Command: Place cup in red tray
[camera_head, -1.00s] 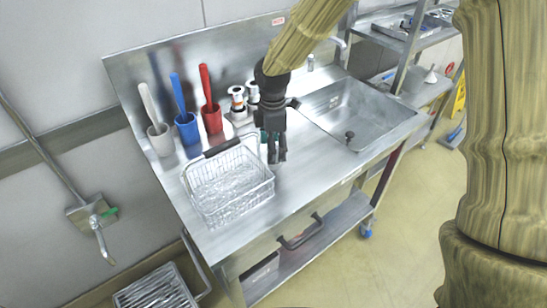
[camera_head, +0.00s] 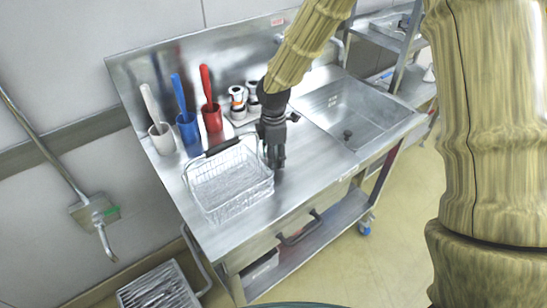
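My gripper (camera_head: 275,160) points down over the steel counter, just right of the wire basket. Its fingers are dark and seen nearly edge-on, so I cannot tell whether they are open or shut, and no held object is visible. Three cup-like holders with upright handles stand along the back: a white one (camera_head: 162,138), a blue one (camera_head: 188,128) and a red one (camera_head: 212,118). Small white-and-dark cylinders (camera_head: 238,103) stand right of the red holder, partly hidden by my arm. I cannot tell which thing is the task's cup. No red tray is visible.
The wire basket (camera_head: 230,200) with a dark handle stands on the counter (camera_head: 305,185). A sink (camera_head: 350,110) is at the right, and a steel shelf (camera_head: 385,40) stands behind it. Bare counter lies between the basket and the sink.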

